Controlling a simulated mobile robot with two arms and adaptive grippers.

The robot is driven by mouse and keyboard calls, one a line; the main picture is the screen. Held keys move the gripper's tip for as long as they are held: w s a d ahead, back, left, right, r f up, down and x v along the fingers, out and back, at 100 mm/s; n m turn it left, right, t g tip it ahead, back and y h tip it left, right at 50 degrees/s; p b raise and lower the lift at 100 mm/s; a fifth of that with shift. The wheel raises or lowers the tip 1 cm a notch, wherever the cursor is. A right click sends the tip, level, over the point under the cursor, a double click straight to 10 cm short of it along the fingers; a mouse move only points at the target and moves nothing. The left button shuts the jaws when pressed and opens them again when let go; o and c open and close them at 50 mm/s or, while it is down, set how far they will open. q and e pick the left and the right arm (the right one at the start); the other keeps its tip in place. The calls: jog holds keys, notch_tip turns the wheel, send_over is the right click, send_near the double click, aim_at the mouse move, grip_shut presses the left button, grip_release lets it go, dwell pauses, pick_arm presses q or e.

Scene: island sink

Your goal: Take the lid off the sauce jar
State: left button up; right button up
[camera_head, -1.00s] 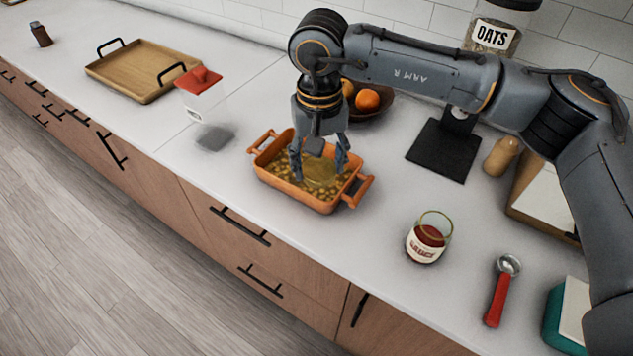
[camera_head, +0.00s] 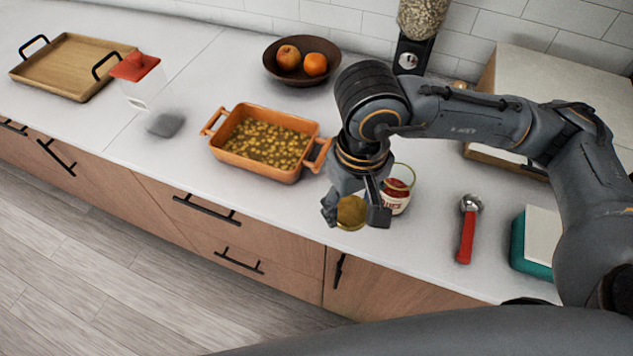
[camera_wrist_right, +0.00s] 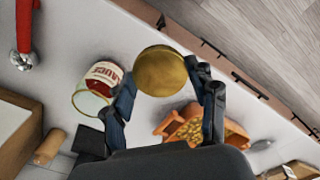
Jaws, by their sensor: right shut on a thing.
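The sauce jar (camera_head: 397,190) stands upright on the counter, partly hidden behind my right gripper. It is clear glass with a white label and red sauce inside, and its top is open. It also shows in the right wrist view (camera_wrist_right: 98,88), left of the fingers. My right gripper (camera_head: 354,209) is shut on the round gold lid (camera_head: 351,214). The lid is in the air near the counter's front edge, apart from the jar. In the right wrist view the lid (camera_wrist_right: 160,72) sits between the fingertips. My left gripper is not in view.
An orange baking dish (camera_head: 223,135) of yellowish food is left of the gripper. A red-handled scoop (camera_head: 467,235) and a teal box (camera_head: 518,240) lie to the right. A fruit bowl (camera_head: 275,72) stands behind. Bare counter lies between jar and scoop.

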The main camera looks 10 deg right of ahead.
jog(key=w+a+f+p, duration=0.1)
jog(key=w+f+p, duration=0.1)
jog(key=w, duration=0.2)
jog(key=p, duration=0.1)
send_over(324, 198)
jog(key=s, duration=0.3)
jog(key=f, duration=0.4)
jog(key=shift+w+a+f, duration=0.25)
jog(key=shift+f, duration=0.15)
jog(key=shift+w+a+f+p, duration=0.1)
jog(key=shift+w+f+p, duration=0.3)
jog(key=shift+f, duration=0.1)
notch_tip(324, 198, down, 2)
jog(key=shift+s+f+p, duration=0.1)
jog(key=shift+p, duration=0.75)
jog(key=shift+f, duration=0.35)
